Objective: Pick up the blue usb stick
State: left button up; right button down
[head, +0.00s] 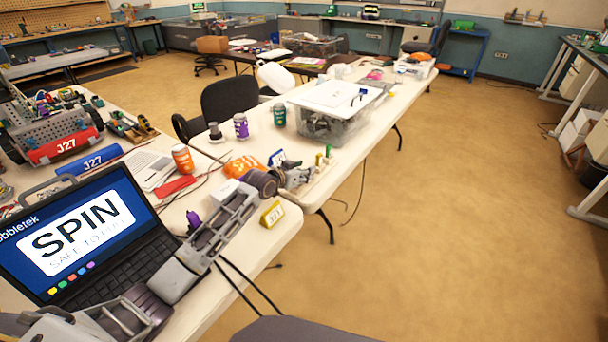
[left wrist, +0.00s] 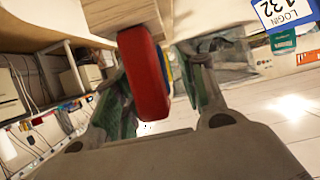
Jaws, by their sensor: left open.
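My left gripper (head: 296,177) reaches over the long white table to a light wooden block (head: 318,184) with small coloured sticks standing in it. In the left wrist view the gripper (left wrist: 153,75) is open, with a finger on each side of a red stick (left wrist: 146,75). A blue stick (left wrist: 164,66) shows only as a thin strip behind the red one, mostly hidden. The wooden block (left wrist: 118,17) is at the top of that view. I cannot tell whether the fingers touch either stick. In the head view the gripper hides part of the block. My right gripper is not in view.
A blue and white login card (head: 276,158) stands just behind the gripper. A clear bin (head: 335,125), drink cans (head: 241,126) and a yellow tag (head: 272,214) are around it. A laptop (head: 80,240) is at the left. Open floor lies right of the table.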

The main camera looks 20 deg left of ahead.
pick_arm(q)
grip_shut()
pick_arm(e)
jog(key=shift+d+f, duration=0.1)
pick_arm(q)
jog(key=shift+r, duration=0.15)
